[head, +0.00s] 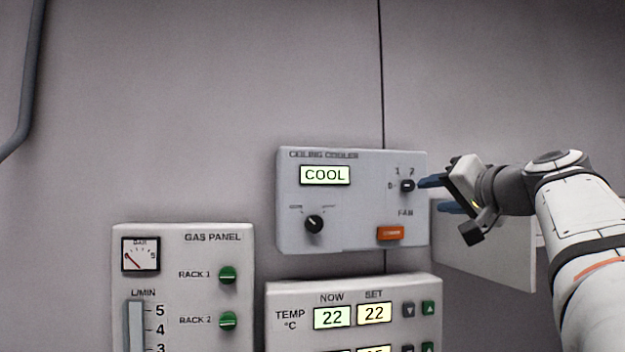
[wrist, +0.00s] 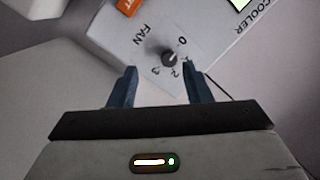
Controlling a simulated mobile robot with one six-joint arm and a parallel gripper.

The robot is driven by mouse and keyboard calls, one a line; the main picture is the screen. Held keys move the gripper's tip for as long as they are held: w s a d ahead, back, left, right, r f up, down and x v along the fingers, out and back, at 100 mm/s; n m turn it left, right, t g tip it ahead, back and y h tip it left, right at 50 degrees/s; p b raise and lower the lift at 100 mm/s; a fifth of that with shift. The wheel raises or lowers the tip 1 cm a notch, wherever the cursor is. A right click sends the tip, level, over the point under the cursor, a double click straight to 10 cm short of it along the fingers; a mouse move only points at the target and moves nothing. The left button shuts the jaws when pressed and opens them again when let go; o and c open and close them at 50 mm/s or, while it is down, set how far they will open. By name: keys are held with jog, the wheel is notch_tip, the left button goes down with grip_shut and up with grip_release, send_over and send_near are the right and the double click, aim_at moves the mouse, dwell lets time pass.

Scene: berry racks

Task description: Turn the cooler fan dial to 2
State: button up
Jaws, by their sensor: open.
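The fan dial (head: 407,186) is a small black knob at the right of the grey ceiling cooler panel (head: 352,235). In the wrist view, the dial (wrist: 169,58) has a pale pointer mark that appears turned toward 0. My gripper (head: 430,195) is open, with dark blue fingers, at the panel's right edge. In the wrist view, the dial lies between the lines of the fingers of my gripper (wrist: 159,70), a little beyond the tips. I cannot tell whether a finger touches it.
The panel also has a lit COOL display (head: 325,175), a black mode knob (head: 314,223) and an orange button (head: 390,233) below the dial. A temperature panel (head: 290,296) sits directly below and a gas panel (head: 210,255) at lower left. The wall above is clear.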

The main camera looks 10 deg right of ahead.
aim_at(411, 186)
jog(key=w+p, duration=0.1)
jog(key=w, duration=0.1)
jog(key=w+r, duration=0.1)
jog(key=w, duration=0.1)
jog(key=w+r+p, duration=0.1)
jog(key=w, duration=0.1)
jog(key=shift+a+p, duration=0.2)
jog(key=shift+p, duration=0.15)
jog(key=shift+w+a+f, duration=0.1)
jog(key=shift+w, duration=0.65)
jog(key=shift+c, duration=0.3)
grip_shut()
